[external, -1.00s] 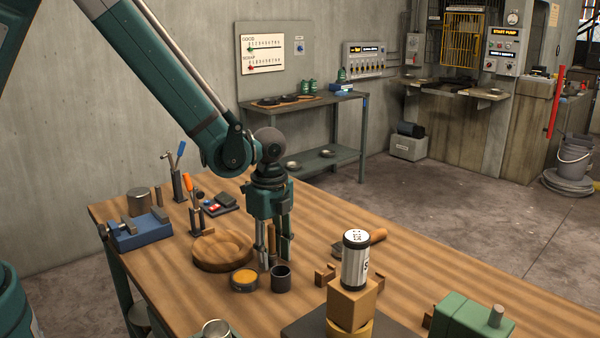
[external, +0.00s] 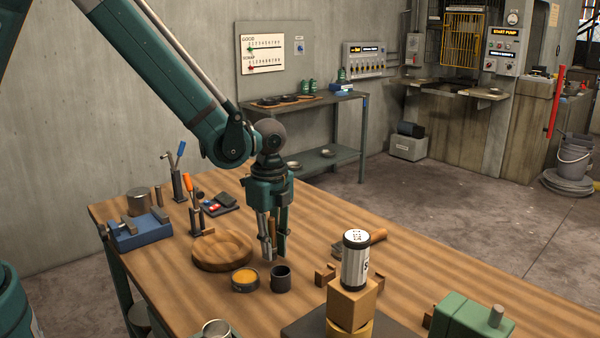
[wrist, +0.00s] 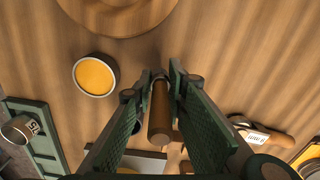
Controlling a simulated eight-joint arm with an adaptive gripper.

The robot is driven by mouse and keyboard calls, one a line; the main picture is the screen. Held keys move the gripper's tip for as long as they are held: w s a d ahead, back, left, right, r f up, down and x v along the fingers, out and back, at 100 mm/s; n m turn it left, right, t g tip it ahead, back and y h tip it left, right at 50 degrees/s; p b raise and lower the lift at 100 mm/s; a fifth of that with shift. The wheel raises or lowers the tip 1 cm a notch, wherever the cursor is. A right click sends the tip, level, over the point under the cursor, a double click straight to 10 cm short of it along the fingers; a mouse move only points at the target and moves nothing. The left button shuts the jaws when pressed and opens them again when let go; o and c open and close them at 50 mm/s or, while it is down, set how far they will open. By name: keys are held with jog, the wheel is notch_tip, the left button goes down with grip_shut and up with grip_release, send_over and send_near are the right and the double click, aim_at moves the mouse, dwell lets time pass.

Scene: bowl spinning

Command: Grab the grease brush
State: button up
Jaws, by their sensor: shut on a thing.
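The grease brush shows as a brown wooden handle (external: 273,229) between the fingers of my gripper (external: 274,252). In the wrist view the round handle (wrist: 160,112) runs between the two dark green fingers, pointing toward the camera. My gripper (wrist: 163,78) is shut on it and holds it above the table. The brush's lower end is small and mostly hidden by the fingers. A dark cup (external: 280,283) stands just below and right of the fingertips. A tin of orange grease (external: 245,285) stands left of the cup and also shows in the wrist view (wrist: 96,76).
A round wooden bowl-like piece (external: 222,262) lies left of my gripper. A silver can (external: 355,262) stands on a wooden block (external: 352,303) to the right. A blue vise-like fixture (external: 140,236) and tool holders are at the left. The table's back right is mostly clear.

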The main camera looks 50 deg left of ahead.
aim_at(272, 217)
jog(key=shift+r, duration=4)
jog(key=shift+w, duration=0.1)
